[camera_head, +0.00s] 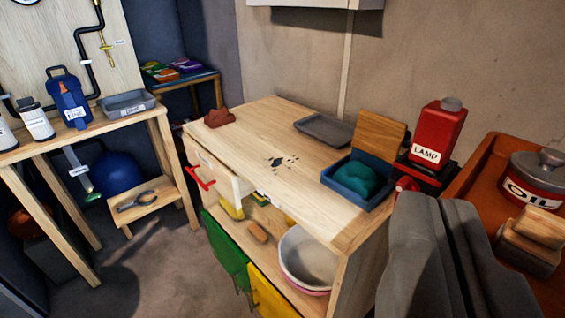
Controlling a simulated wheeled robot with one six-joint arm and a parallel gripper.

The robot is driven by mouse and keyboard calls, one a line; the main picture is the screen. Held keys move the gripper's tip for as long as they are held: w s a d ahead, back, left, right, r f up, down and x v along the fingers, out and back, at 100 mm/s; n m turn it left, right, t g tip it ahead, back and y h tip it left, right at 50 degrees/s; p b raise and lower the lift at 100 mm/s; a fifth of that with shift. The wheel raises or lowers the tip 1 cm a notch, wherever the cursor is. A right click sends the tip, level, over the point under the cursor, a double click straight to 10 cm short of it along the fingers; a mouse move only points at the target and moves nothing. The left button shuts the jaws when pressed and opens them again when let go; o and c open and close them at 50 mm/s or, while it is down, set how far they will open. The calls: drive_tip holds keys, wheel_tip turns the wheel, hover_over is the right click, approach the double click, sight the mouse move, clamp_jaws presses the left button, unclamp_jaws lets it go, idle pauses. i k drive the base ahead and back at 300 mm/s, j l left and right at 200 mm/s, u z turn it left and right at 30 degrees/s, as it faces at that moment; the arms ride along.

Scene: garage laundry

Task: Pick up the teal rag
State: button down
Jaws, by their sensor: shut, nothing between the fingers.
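The teal rag (356,178) is a crumpled bundle lying in a small blue open box (372,199) on the right end of the wooden cabinet top (262,137). A wooden board (380,134) stands tilted at the back of the box. My gripper (440,200) is the grey shape at the lower right. Its fingers are together with nothing seen between them. It is apart from the rag, to its right and nearer the camera.
A red lamp bottle (439,135) stands just right of the box. An orange tray (482,172) with an oil can (535,180) is at far right. A grey tray (324,129) and brown cloth (219,117) lie on the cabinet. A drawer (212,175) stands partly open.

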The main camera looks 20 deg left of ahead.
sight(361, 179)
drive_tip(key=i+l+z, duration=0.15)
drive_tip(key=i, duration=0.25)
drive_tip(key=i+l+z, duration=0.2)
drive_tip(key=i, duration=0.25)
drive_tip(key=l, duration=0.1)
